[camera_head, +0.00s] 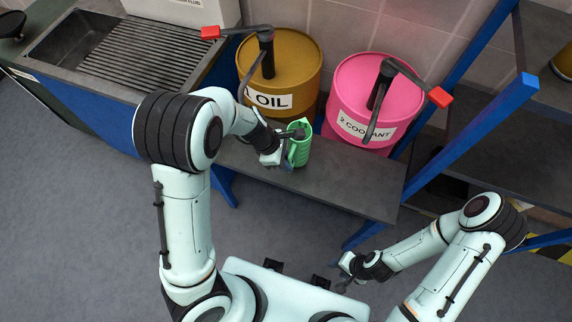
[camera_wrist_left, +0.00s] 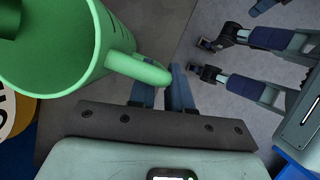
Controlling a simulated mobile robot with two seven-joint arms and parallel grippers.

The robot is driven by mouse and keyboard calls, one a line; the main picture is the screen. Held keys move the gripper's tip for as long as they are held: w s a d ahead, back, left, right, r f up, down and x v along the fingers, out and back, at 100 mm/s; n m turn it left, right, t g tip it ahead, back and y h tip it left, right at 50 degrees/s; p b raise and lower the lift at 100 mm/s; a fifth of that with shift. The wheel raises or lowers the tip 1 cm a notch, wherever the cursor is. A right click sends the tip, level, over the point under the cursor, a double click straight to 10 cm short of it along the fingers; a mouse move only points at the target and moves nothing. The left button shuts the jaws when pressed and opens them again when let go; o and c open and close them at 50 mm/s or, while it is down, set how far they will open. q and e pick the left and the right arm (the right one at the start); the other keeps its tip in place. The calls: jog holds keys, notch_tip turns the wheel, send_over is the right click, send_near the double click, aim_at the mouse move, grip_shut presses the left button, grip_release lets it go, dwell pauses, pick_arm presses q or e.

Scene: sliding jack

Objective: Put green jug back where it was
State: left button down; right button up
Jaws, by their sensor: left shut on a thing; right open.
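The green jug (camera_head: 300,148) is upright at the dark bench in front of the two drums, near the gap between them. In the left wrist view the jug (camera_wrist_left: 60,45) fills the upper left, with its open mouth and handle showing. My left gripper (camera_head: 285,158) is shut on the jug's handle, and its blue fingers (camera_wrist_left: 162,92) sit at the handle's end. I cannot tell whether the jug's base touches the bench. My right gripper (camera_head: 346,274) is open and empty, low and apart from the bench.
The yellow-brown oil drum (camera_head: 290,58) and pink coolant drum (camera_head: 352,95) carry dark pumps with red-tipped handles. The dark bench (camera_head: 345,187) has clear surface to the jug's right. A grated sink (camera_head: 135,58) is at left. Blue shelf posts (camera_head: 470,120) stand at right.

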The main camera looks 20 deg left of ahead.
pick_arm(q)
jog(key=shift+s+f, duration=0.25)
jog(key=shift+f, duration=0.45)
pick_arm(e)
jog(key=shift+s+f, duration=0.45)
jog(key=shift+s, duration=0.05)
pick_arm(q)
jog(key=shift+w+f, duration=0.1)
jog(key=shift+f, duration=0.05)
jog(key=c, duration=1.4)
grip_release()
jog(key=shift+f, duration=0.1)
jog(key=o, duration=0.3)
jog(key=shift+o, duration=0.2)
pick_arm(e)
jog(key=shift+s+f, duration=0.1)
